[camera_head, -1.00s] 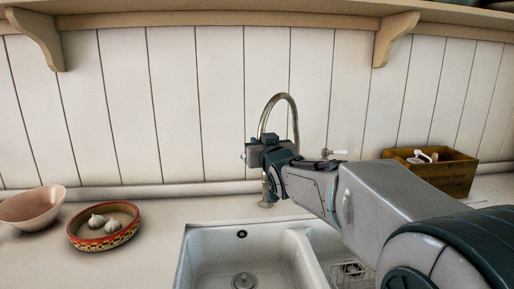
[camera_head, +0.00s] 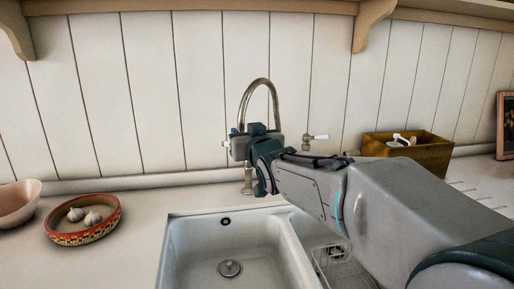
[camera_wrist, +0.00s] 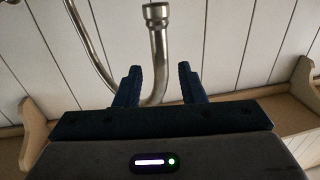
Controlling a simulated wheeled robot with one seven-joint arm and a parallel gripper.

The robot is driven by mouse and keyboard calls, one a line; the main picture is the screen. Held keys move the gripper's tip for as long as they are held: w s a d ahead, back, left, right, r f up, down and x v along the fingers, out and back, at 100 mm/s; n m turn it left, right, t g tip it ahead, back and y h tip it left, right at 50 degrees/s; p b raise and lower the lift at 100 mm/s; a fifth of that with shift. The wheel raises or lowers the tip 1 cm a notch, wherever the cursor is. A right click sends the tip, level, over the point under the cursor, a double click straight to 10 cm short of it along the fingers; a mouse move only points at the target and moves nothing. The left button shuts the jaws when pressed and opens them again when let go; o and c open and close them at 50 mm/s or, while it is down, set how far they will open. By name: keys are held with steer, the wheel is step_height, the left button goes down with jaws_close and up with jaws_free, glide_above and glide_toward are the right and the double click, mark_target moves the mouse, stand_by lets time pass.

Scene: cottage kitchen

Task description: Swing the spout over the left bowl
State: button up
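The metal spout (camera_head: 258,82) is a tall gooseneck arch behind the sink. The left bowl (camera_head: 190,245) is the larger white basin with a round drain. My gripper (camera_wrist: 158,82) is open in the wrist view, its two dark fingers apart. The spout (camera_wrist: 158,45) shows between and beyond the fingers there, its round outlet end near the top; I cannot tell whether a finger touches it. In the head view my gripper (camera_head: 245,145) is in front of the faucet and hides its middle; its fingertips are not clear there.
The smaller right basin (camera_head: 335,262) holds a wire rack, partly behind my arm. A white-handled tap lever (camera_head: 318,136) is on the right. A patterned bowl of garlic (camera_head: 98,232) and a pink bowl (camera_head: 18,205) stand left. A wooden box (camera_head: 432,155) stands right.

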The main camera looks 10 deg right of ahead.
steer(key=s+d+b, duration=0.1)
steer(key=s, duration=0.8)
steer(key=shift+s+d, duration=0.2)
steer(key=shift+s, duration=0.1)
steer(key=s+d+f+m+g+h+p, duration=0.1)
steer(key=s+f+g+p, duration=0.15)
steer(key=f, duration=0.25)
steer(key=s+d+f+g+h+p, duration=0.1)
steer(key=s+d+f+g+p, duration=0.15)
steer(key=f+g, duration=0.2)
steer(key=s+f+g+p, duration=0.3)
steer(key=s+f+g, duration=0.5)
steer(key=s, duration=0.7)
steer(key=shift+f+m+h, duration=0.3)
steer(key=shift+f+m, duration=0.1)
steer(key=shift+f, duration=0.35)
